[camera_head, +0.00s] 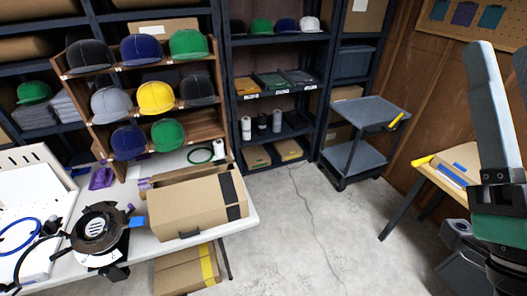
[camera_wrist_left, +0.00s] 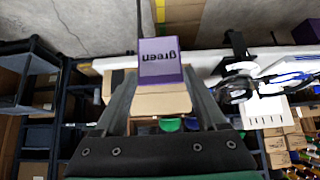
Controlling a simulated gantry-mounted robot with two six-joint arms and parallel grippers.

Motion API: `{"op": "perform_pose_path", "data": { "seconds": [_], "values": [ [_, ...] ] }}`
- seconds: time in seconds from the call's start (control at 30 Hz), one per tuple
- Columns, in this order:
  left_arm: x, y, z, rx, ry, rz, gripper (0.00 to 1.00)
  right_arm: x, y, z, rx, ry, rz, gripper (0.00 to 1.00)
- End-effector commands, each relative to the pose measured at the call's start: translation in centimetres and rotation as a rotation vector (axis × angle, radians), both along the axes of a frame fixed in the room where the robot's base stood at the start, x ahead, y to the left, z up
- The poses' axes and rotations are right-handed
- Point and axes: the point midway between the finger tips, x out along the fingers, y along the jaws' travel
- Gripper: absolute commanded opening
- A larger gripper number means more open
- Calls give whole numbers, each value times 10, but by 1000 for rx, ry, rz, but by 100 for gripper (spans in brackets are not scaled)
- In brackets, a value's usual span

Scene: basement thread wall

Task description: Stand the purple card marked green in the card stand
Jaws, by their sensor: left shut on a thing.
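The purple card (camera_wrist_left: 160,64) is between the fingers of my left gripper (camera_wrist_left: 168,88) in the left wrist view. Its dark printed word "green" reads upside down there. The gripper is shut on it, and the card is in front of a brown box. In the head view neither the card nor my left gripper can be made out. I cannot clearly identify the card stand.
A cardboard box (camera_head: 197,204) sits on the white table (camera_head: 245,214), beside a black-topped round device (camera_head: 100,228) and a small purple item (camera_head: 102,178). A cap rack (camera_head: 205,95) stands behind. A grey cart (camera_head: 362,158) is further right. The floor (camera_head: 315,235) between is clear.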

Motion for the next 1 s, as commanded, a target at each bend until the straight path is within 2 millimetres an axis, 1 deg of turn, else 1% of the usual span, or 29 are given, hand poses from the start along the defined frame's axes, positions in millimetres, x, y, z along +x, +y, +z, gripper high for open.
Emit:
{"op": "perform_pose_path", "data": {
  "seconds": [0.07, 0.13, 0.27, 0.3, 0.43, 0.5, 0.57, 0.63, 0.77, 0.87, 1.0],
  "values": [
    [0, -1, 0, 0, 0, -3, 47, 0, 1, 0, 0, 0, 3, 50],
    [1, -5, 5, -1, -2, -11, 47, -2, 5, 2, -1, -6, 11, 50],
    [-1, -6, 29, -2, -7, -1, 47, -11, 11, 8, 1, -33, 22, 50],
    [-5, -5, 38, -2, -6, 10, 47, -14, 13, 11, 1, -44, 25, 50],
    [-24, 4, 59, -1, -4, 58, 47, -26, 16, 18, 1, -80, 28, 50],
    [-36, 10, 65, 0, -2, 92, 47, -31, 15, 21, 1, -94, 24, 50],
    [-48, 15, 62, 1, 4, 121, 47, -34, 14, 22, 1, -102, 20, 50],
    [-48, 15, 77, 1, 2, 123, 47, -33, 14, 38, 0, -101, 19, 50],
    [-47, 15, 93, 2, 1, 123, 47, -33, 14, 58, 0, -101, 19, 50],
    [-47, 15, 110, 2, 2, 123, 47, -33, 14, 77, 0, -100, 19, 50],
    [-46, 15, 143, 3, 1, 122, 47, -33, 14, 115, 1, -100, 19, 50]
  ]
}}
